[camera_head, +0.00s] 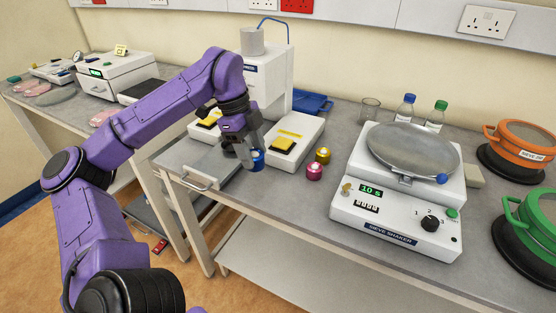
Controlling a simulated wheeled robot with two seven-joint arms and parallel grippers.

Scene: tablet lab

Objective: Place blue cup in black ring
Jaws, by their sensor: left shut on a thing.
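The blue cup (257,161) is small and sits at the front of the bench, left of the pink and yellow cups. My left gripper (249,157) reaches down from above and is shut on it. The fingers hide the cup's left side. I cannot tell whether the cup touches the bench top. Dark round bases show under the orange sieve (526,139) and the green sieve (541,213) at the right. My right gripper is not in view.
A pink cup (314,172) and a yellow cup (323,155) stand just right of the blue cup. A white device with a yellow pad (285,143) is behind. The sieve shaker (390,226) fills the bench to the right. Two bottles (405,107) stand behind the shaker.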

